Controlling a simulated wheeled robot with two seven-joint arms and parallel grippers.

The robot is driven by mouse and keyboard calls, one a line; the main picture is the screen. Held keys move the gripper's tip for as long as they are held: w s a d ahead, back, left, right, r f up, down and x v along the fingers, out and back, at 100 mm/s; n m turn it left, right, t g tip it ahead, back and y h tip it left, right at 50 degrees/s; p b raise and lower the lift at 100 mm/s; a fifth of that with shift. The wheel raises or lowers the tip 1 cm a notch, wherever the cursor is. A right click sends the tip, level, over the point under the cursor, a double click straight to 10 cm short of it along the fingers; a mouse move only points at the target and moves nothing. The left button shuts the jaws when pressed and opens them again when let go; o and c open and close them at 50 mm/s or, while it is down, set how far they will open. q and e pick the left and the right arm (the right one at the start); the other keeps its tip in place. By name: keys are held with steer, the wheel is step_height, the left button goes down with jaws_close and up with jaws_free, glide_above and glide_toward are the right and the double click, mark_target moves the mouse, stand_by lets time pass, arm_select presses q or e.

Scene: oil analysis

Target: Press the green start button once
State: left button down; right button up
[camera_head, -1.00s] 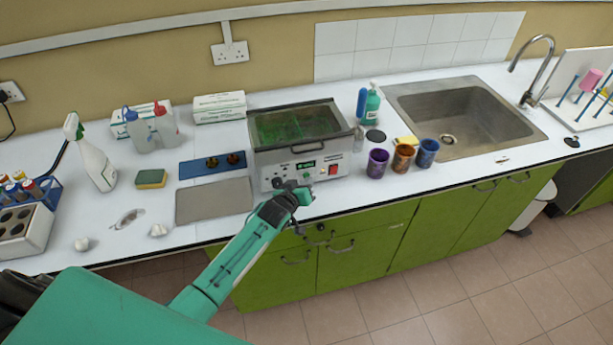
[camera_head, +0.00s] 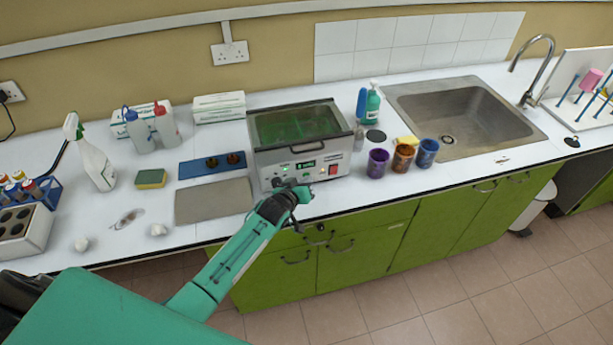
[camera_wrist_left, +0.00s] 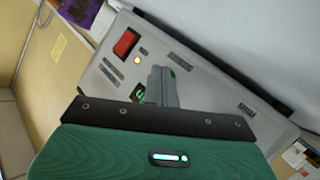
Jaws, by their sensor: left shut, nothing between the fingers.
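The grey bath unit (camera_head: 266,172) stands on the white counter with a lit green display (camera_head: 306,164) and a red switch (camera_head: 334,169) on its front panel. My left gripper (camera_head: 283,183) is shut and empty, right at the left part of this panel. In the left wrist view, the closed fingers (camera_wrist_left: 162,82) point at the panel, beside the display (camera_wrist_left: 138,92). A green spot (camera_wrist_left: 172,73), apparently the green start button, shows at the fingertips and is mostly hidden by them. I cannot tell whether they touch it. My right gripper is not in view.
Purple (camera_head: 377,163), brown (camera_head: 402,158) and blue (camera_head: 426,153) cups stand to the right, before the sink (camera_head: 480,128). Green cabinets (camera_head: 350,253) are below the counter.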

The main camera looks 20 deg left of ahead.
arm_select(q)
steer(key=shift+s+d+p, duration=0.45)
steer(key=shift+s, duration=0.2)
steer(key=shift+s+d+p, duration=0.25)
steer(key=shift+s+p, duration=0.05)
steer(key=shift+s, duration=0.05)
steer(key=shift+s+d+r+p, duration=0.1)
steer(key=shift+s+d+p, duration=0.25)
steer(key=shift+s, duration=0.2)
steer(key=shift+s+d+p, duration=0.25)
steer(key=shift+s+d, duration=0.1)
steer(key=shift+s, duration=0.2)
steer(key=shift+s+d, duration=0.4)
steer(key=shift+s, duration=0.2)
steer(key=shift+s, duration=0.1)
